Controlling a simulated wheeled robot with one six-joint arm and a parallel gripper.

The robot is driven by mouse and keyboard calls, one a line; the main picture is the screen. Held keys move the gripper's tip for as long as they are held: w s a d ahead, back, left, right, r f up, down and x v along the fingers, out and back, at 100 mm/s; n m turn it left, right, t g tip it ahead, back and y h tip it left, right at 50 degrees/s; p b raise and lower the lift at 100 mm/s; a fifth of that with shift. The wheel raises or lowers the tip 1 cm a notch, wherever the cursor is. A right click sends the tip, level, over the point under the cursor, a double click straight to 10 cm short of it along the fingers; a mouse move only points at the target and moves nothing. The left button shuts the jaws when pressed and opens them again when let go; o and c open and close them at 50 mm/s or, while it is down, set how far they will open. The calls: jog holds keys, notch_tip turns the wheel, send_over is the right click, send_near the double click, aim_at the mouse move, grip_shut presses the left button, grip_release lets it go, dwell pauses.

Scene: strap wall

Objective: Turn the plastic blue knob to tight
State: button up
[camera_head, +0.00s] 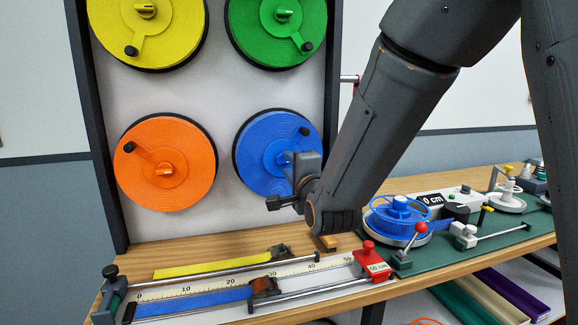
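A round blue disc (254,140) is on the lower right of the upright white panel. Its raised hub (273,156) is lighter blue, and a small black grip (305,131) sits near its upper right rim. My gripper (283,184) is in front of the disc's lower right part and hides some of the hub. I cannot tell whether it touches the disc or is open or shut. A second blue round part, a reel with a raised blue hub (400,206), stands on the green mat at right, clear of my gripper.
Yellow (180,35), green (265,45) and orange (190,185) discs share the panel. A ruler board (215,286) with yellow and blue straps lies below. A red-topped block (368,250) is at its right end. My arm covers the upper right.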

jog(key=v, duration=0.7)
jog(key=shift+b, duration=0.45)
